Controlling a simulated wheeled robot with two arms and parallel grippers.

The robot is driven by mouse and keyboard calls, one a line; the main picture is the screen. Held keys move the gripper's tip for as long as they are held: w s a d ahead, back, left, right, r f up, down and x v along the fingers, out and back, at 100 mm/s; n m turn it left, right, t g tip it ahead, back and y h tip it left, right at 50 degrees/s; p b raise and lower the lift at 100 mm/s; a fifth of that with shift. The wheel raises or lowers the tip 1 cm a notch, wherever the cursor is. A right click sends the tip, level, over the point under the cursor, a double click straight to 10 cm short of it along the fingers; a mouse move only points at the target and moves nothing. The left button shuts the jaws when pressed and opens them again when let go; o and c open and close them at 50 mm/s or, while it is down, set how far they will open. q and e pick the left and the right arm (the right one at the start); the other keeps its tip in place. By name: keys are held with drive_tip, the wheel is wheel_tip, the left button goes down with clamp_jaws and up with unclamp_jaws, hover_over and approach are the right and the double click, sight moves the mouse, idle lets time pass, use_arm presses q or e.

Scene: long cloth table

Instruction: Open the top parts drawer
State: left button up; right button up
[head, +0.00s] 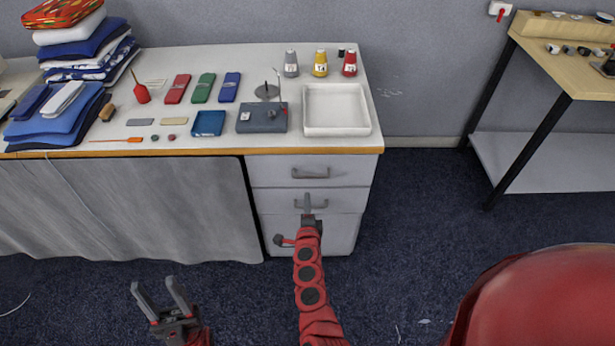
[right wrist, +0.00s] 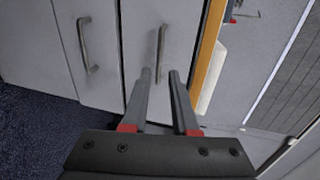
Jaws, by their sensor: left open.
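The white drawer unit stands under the table's right end. Its top drawer (head: 270,172) is closed, with a grey bar handle (head: 310,173); in the right wrist view this handle (right wrist: 161,45) is upright, beside the wooden table edge. The middle drawer (head: 270,201) is also closed. My right gripper (head: 308,199) is in front of the drawers, and in the right wrist view its fingers (right wrist: 160,73) are apart, pointing at the top drawer's handle. Whether they touch it I cannot tell. My left gripper (head: 157,284) is open and empty, low over the floor at left.
The table (head: 380,134) bears folded cloth (head: 60,115), coloured boxes, a white tray (head: 337,128) and several cones. Grey cloth (head: 130,205) hangs left of the drawers. A wooden bench (head: 565,75) stands at right. The blue carpet between is clear.

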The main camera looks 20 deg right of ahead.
sight(307, 176)
drive_tip(key=shift+b+x, duration=1.85)
drive_tip(key=shift+x, duration=4.9)
drive_tip(key=shift+d, duration=0.1)
clamp_jaws()
drive_tip(key=shift+s, duration=0.1)
